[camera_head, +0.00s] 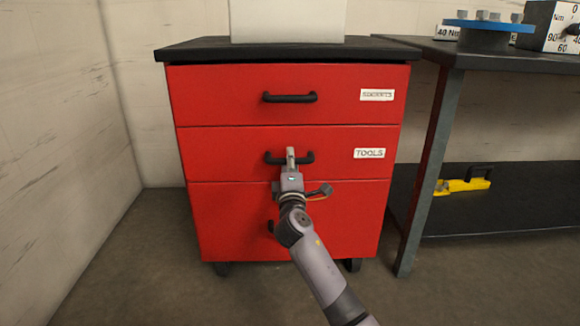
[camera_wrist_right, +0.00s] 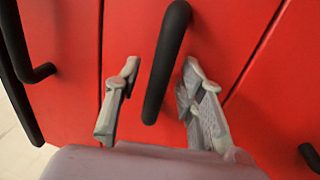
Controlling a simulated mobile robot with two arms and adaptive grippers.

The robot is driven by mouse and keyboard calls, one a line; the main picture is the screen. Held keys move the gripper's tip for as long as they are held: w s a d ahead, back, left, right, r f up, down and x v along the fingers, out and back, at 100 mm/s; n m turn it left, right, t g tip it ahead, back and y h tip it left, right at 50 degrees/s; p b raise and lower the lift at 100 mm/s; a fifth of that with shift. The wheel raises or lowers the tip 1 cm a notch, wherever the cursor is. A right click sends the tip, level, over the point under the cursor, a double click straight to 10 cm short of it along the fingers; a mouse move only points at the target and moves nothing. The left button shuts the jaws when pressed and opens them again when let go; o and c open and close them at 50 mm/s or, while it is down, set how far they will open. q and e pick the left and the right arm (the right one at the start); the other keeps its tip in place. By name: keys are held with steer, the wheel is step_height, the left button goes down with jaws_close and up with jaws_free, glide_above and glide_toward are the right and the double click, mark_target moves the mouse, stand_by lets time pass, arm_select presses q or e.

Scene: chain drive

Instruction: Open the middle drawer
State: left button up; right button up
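The middle drawer (camera_head: 225,147) of the red cabinet carries a "TOOLS" label (camera_head: 369,153) and looks shut, flush with the drawers above and below. Its black bar handle (camera_head: 272,158) is partly hidden behind my right gripper (camera_head: 291,160), which comes from below. In the right wrist view the handle (camera_wrist_right: 168,60) runs between the two fingers of my right gripper (camera_wrist_right: 157,100). The fingers are spread, one on each side, with a visible gap to the bar on both sides. My left gripper is not in view.
The top drawer (camera_head: 220,95) and bottom drawer (camera_head: 225,225) look shut; my arm partly covers the bottom one. A dark workbench (camera_head: 440,52) stands close on the right, with a yellow tool (camera_head: 463,185) on its lower shelf. The floor at left is clear.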

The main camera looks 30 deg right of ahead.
steer(key=shift+w+d+r, duration=0.1)
steer(key=shift+w+d, duration=0.05)
steer(key=shift+w, duration=0.1)
steer(key=shift+c, duration=0.3)
jaws_close()
stand_by(0.5)
